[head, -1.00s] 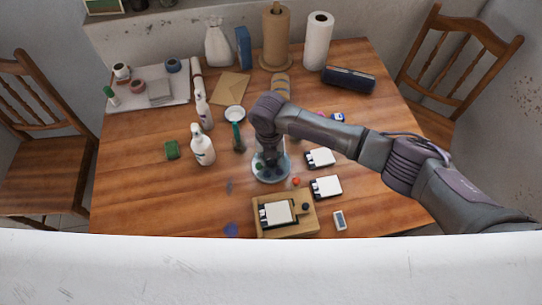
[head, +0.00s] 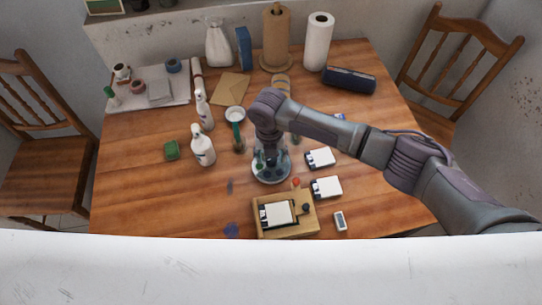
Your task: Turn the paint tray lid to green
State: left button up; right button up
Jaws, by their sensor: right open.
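The round paint tray (head: 271,178) stands on the wooden table near the middle, with a clear bluish lid over dark and green spots. My right arm comes in from the right, and its gripper (head: 270,160) points straight down over the tray. The gripper is open, with its fingers at or just above the lid; I cannot tell whether they touch it. The wrist hides the back part of the tray. Which colour the lid opening faces is too small to tell. My left gripper is not in view.
A wooden board with a white pad (head: 310,222) lies in front of the tray. White-topped boxes (head: 327,187) stand to the right, with a small red ball (head: 296,182) between. The left front table is mostly clear.

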aim_at(270, 159)
notch_tip(270, 159, up, 11)
jog(key=shift+a+f, duration=0.15)
dwell(0.6)
